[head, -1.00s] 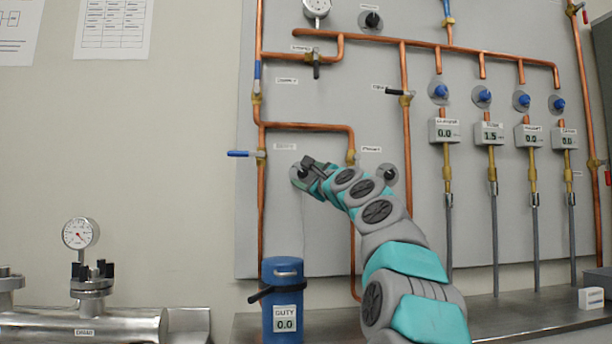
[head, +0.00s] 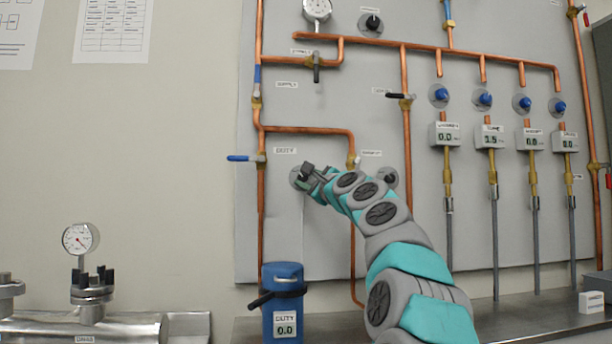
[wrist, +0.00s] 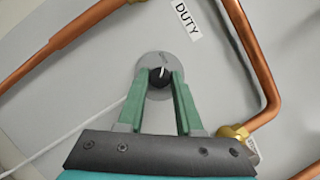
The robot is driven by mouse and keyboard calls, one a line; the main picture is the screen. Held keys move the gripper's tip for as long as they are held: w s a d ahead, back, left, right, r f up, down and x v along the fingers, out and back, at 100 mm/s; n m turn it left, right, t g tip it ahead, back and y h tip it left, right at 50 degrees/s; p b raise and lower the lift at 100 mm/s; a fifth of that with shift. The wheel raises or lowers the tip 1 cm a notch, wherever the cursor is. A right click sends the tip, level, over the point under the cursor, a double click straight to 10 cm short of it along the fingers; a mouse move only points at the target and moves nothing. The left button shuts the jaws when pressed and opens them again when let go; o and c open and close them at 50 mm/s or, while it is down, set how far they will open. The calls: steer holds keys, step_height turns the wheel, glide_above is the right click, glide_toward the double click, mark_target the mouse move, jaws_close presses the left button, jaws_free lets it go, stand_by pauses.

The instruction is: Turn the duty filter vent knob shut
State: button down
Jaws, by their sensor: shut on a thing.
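The duty vent knob (wrist: 160,75) is a small black knob with a pale pointer line, on a round grey plate below the DUTY label (wrist: 187,20) in the wrist view. My gripper (wrist: 160,84) has its two green fingers on either side of the knob, shut on it. In the head view my gripper (head: 309,178) reaches the panel at the round plate (head: 297,178) under the DUTY label (head: 285,150). There the fingers and wrist hide most of the knob.
Copper pipes (head: 305,130) run above and beside the knob. A blue-handled valve (head: 240,158) is to its left. Another black knob (head: 390,178) sits right of my wrist. The blue DUTY canister (head: 283,300) stands below, reading 0.0.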

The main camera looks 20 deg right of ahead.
steer(key=shift+r+n+p, duration=0.15)
steer(key=shift+n+p, duration=0.35)
steer(key=shift+f, duration=0.2)
steer(key=c, duration=0.6)
jaws_free()
steer(key=b+v, duration=0.1)
steer(key=v, duration=0.6)
steer(key=shift+s+b, duration=0.3)
steer(key=shift+s, duration=0.1)
